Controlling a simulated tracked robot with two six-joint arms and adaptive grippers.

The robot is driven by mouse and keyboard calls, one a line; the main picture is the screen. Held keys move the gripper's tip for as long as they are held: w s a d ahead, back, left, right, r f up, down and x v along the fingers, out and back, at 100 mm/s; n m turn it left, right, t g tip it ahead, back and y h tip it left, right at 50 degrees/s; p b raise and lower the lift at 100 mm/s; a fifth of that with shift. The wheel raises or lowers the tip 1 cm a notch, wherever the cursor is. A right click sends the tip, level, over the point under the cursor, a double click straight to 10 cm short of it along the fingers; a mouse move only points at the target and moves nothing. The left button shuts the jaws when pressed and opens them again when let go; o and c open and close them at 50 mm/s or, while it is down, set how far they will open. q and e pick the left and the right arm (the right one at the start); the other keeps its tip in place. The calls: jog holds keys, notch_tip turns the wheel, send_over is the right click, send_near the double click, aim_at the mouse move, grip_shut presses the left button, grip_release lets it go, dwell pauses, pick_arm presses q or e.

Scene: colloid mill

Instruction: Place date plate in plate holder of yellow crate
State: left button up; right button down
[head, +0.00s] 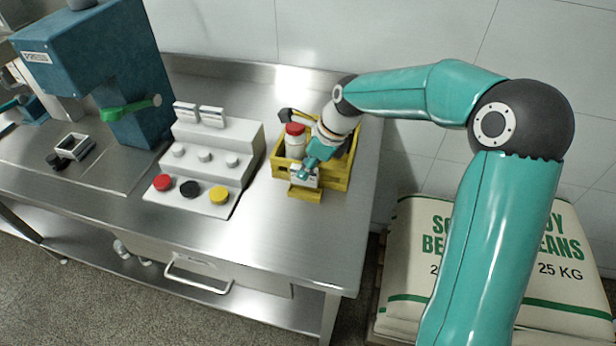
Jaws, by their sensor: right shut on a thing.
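The yellow crate (340,184) stands on the steel table right of the middle. Its plate holder (304,194) is a yellow ledge low on the crate's front side. My right gripper (307,171) reaches down over the crate's front and is shut on the white date plate (299,180). The plate is at the crate's front, just above the holder. I cannot tell whether it touches the holder, as the gripper partly hides it. My left gripper is not in view.
A white bottle with a red cap (294,143) and a dark handled item are in the crate. A white stepped stand (208,165) with upright plates (211,116) and coloured knobs is to the left. The table's front right is clear.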

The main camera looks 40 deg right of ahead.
aim_at(303, 184)
notch_tip(303, 184, down, 4)
jog(key=shift+r, duration=0.1)
jog(key=c, duration=1.4)
grip_release()
jog(key=v, duration=1.2)
